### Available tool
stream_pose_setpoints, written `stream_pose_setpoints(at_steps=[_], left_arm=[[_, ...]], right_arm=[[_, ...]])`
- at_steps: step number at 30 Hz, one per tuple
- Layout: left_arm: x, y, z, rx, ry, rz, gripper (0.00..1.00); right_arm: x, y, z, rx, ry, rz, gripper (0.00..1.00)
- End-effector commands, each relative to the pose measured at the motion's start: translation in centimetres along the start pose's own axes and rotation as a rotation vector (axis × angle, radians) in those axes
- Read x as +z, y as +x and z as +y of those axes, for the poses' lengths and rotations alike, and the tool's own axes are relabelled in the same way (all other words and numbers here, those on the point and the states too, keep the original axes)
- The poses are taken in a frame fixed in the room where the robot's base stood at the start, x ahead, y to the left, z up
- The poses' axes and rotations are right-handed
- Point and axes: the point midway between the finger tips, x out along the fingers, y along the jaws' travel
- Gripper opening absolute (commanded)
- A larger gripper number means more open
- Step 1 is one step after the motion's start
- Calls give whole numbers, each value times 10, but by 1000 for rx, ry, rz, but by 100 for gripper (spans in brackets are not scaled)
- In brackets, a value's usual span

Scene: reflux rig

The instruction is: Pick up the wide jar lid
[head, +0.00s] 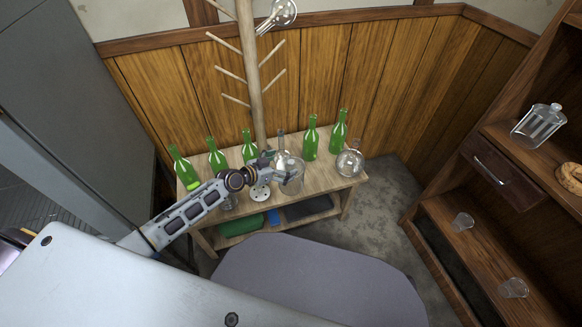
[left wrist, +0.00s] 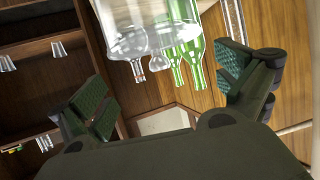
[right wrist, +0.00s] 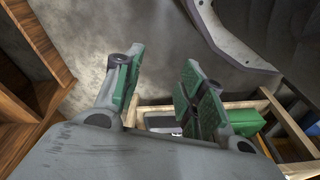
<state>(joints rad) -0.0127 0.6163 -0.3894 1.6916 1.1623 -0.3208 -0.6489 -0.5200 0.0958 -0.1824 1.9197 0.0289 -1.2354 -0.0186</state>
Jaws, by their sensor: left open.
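A wide clear glass jar (head: 291,185) stands on the wooden bench; a clear rounded glass top shows on it, but I cannot make out a separate lid edge. In the left wrist view a large clear glass vessel (left wrist: 150,38) fills the upper middle, beyond and between my fingers. My left gripper (head: 279,163) is open at the jar's upper part, with nothing visibly clamped; whether a finger touches the glass I cannot tell. My right gripper (right wrist: 160,82) shows only in its own wrist view, open and empty, above the floor and the bench's lower shelf.
Several green bottles (head: 311,138) stand along the bench behind the jar. A round flask (head: 349,163) is to its right and a white perforated disc (head: 260,193) to its left. A wooden peg stand (head: 252,75) rises behind. Another lidded glass jar (head: 540,124) sits on the right shelf.

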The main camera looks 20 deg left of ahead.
Motion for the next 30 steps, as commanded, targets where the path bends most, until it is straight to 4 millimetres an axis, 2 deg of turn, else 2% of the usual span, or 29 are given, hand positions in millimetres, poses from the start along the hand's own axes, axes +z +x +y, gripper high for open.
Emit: stream_pose_setpoints(at_steps=[9,25,30], left_arm=[[0,23,0,-1,0,1,100],[0,24,0,-1,0,0,100],[0,24,0,-1,0,0,78]], right_arm=[[0,-9,-3,-5,0,-6,40],[4,-9,-4,-7,0,-11,40],[6,-7,-4,-7,0,-17,40]])
